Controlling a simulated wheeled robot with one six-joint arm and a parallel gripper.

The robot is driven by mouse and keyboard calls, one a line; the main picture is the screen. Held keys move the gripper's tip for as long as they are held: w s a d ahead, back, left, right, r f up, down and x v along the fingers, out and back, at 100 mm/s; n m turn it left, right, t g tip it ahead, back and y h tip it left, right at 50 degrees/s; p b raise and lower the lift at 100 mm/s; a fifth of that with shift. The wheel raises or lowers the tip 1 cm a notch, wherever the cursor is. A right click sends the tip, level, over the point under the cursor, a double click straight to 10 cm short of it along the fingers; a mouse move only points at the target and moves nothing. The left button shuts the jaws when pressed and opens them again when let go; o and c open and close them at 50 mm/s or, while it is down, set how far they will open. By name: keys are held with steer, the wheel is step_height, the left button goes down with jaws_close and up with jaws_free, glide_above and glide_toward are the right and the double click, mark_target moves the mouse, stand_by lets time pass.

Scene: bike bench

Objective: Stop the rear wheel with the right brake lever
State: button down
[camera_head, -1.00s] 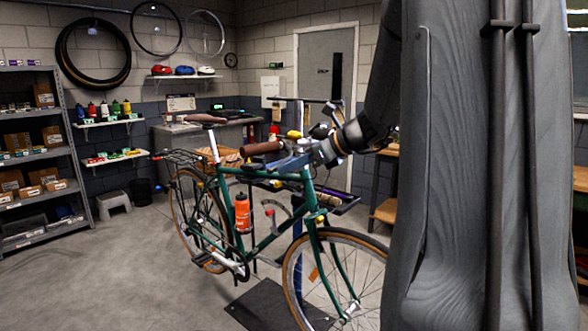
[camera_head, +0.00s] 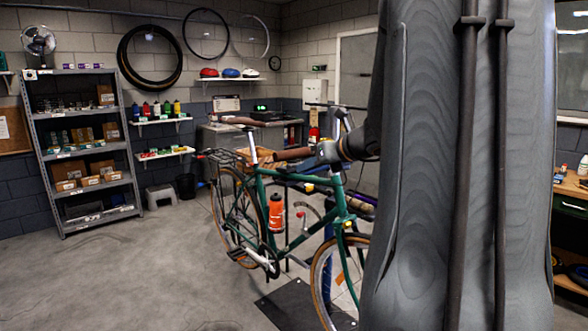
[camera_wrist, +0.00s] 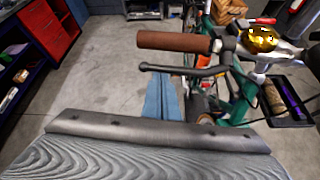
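The green bike (camera_head: 290,176) is held up at the middle of the head view, its rear wheel (camera_head: 219,200) at left. Whether the wheel turns cannot be told. In the wrist view a handlebar with a brown grip (camera_wrist: 172,41) runs across the top, and a black brake lever (camera_wrist: 185,71) lies just below it. My gripper (camera_wrist: 160,82) shows as two blue fingers side by side, close together with nothing visible between them. Their tips are just below the lever in the picture; contact cannot be told. In the head view my arm hides part of the front wheel.
A gold bell (camera_wrist: 262,39) sits on the handlebar right of the grip. A tool tray (camera_wrist: 292,105) is at the right. The floor left of the bike is clear.

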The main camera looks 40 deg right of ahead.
steer(key=shift+s+d, duration=0.1)
steer(key=shift+d, duration=0.15)
steer(key=shift+s+d+f, duration=0.25)
steer(key=shift+s+d, duration=0.1)
stand_by(0.4)
steer(key=s+d+r+b, duration=0.2)
steer(key=s+r, duration=0.1)
steer(key=s, duration=0.9)
steer(key=shift+b, duration=0.3)
steer(key=shift+d, duration=0.1)
steer(key=shift+f, duration=0.1)
